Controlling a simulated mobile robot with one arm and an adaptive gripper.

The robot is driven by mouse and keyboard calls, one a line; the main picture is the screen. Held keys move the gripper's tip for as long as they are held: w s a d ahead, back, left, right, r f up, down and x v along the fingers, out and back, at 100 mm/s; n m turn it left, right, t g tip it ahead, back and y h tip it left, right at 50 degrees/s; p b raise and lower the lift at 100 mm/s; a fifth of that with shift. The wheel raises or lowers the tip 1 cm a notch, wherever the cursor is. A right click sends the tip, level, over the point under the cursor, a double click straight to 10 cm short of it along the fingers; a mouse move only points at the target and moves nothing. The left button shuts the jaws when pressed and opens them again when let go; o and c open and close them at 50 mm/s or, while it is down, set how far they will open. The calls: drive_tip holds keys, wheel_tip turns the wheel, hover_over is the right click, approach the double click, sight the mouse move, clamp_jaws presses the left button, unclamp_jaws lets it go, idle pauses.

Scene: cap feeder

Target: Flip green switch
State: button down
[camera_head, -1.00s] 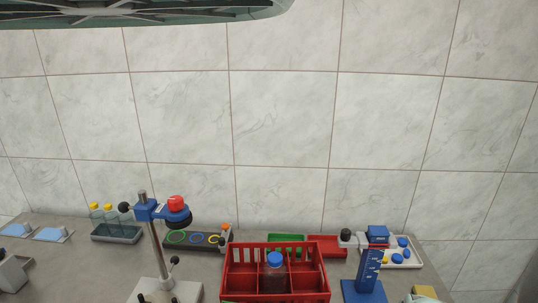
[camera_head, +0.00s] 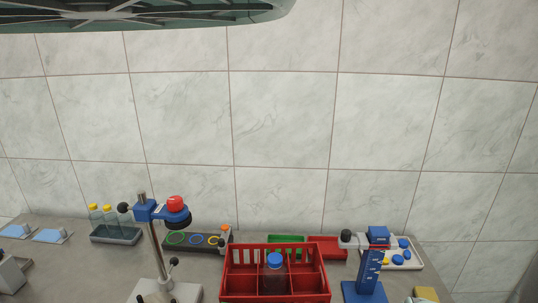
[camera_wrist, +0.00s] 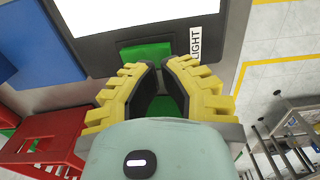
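In the wrist view a green switch (camera_wrist: 147,54) sits on the dark frame below a bright white panel, to the left of a white label reading LIGHT (camera_wrist: 195,41). My gripper (camera_wrist: 161,64) has yellow ribbed fingers with black pads. Its fingertips are close to the switch and overlap it in the picture. A narrow gap shows between the fingers, with green visible through it. The fingers hide part of the switch. I cannot tell whether they touch it. The head view shows neither my gripper nor the switch.
The wrist view shows a red rack (camera_wrist: 48,140) at lower left and a blue surface (camera_wrist: 38,45) at upper left. The head view shows a red crate (camera_head: 240,292) holding a blue-capped bottle (camera_head: 274,270), a blue stand (camera_head: 368,272) and a metal stand (camera_head: 157,250) on the bench.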

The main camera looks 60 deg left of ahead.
drive_tip(key=shift+f+b, duration=1.4)
drive_tip(key=shift+f, duration=0.1)
idle(0.5)
drive_tip(key=shift+r, duration=0.1)
drive_tip(key=shift+r+p, duration=1.5)
drive_tip(key=shift+r, duration=1.95)
